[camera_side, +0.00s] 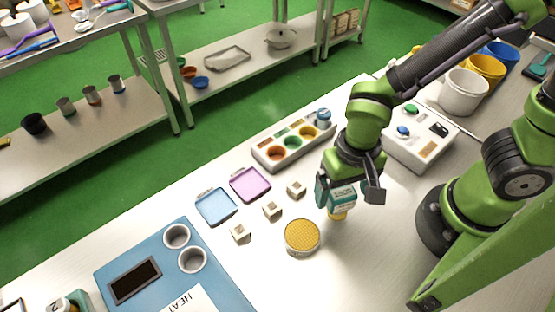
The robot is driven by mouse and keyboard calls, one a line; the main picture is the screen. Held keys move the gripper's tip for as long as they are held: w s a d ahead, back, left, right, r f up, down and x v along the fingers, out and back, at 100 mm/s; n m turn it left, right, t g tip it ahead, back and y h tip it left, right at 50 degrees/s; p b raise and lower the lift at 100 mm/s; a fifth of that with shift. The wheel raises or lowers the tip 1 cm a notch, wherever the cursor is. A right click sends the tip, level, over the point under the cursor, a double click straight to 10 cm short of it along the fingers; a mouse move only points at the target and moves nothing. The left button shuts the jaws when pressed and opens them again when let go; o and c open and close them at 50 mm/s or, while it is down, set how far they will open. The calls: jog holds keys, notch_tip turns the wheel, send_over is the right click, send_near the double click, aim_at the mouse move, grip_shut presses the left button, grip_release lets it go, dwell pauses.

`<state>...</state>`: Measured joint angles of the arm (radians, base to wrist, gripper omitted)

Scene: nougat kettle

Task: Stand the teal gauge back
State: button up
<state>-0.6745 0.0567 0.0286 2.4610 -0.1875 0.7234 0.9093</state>
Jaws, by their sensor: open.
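A teal block with pale lettering and a yellow lower end (342,197) is at my gripper, above or on the white table; I take it to be the teal gauge. My gripper (348,191) points down over it with its jaws apart, one finger to its left and one to its right. The gripper hides the block's upper part. I cannot tell whether either finger touches it or whether its lower end rests on the table. Another teal object (70,302) with a pale face is cut off at the bottom left edge.
A round yellow-topped tin (302,235) and small cream cubes (272,209) lie left of my gripper. Behind are a white holder with coloured cups (262,157), a pink tray (250,170) and a blue tray (216,219). A white button box (432,150) stands right; a blue heat panel (215,285) lies front left.

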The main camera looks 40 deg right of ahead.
aim_at(343, 193)
notch_tip(343, 193, up, 9)
jog(key=shift+f, duration=0.15)
jog(key=w+d+r+t+y, duration=0.1)
jog(key=w+d+r+t, duration=0.1)
jog(key=d+r, duration=0.3)
jog(key=w+d+r+t+y, duration=0.1)
jog(key=w+d+r+t, duration=0.1)
jog(key=d+r+t, duration=0.3)
jog(key=d, duration=0.3)
jog(key=shift+w+n, duration=0.3)
